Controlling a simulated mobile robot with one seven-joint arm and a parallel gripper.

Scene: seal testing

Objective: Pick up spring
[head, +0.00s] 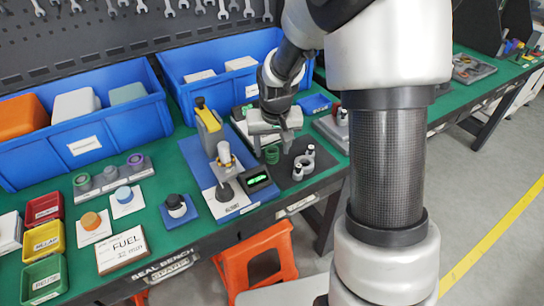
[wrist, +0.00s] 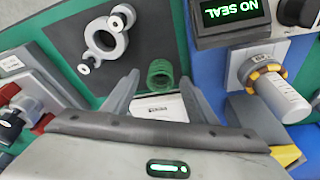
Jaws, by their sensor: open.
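The spring (wrist: 158,75) is a small green coil. In the wrist view it stands at the near edge of a dark mat (wrist: 150,30), straight ahead of my gripper (wrist: 160,82) and between the lines of its two fingers. The fingers are apart, with nothing held. In the head view the green spring (head: 271,154) shows just beneath my gripper (head: 287,140), partly close to the fingers. I cannot tell the exact height of the fingertips above it.
A grey ring part with white-topped posts (wrist: 105,40) lies left of the spring in the wrist view. A white labelled card (wrist: 158,104) lies near the fingers. A "NO SEAL" display (wrist: 236,15) and a white cylinder fixture (wrist: 275,90) stand to the right. Blue bins (head: 95,140) line the back.

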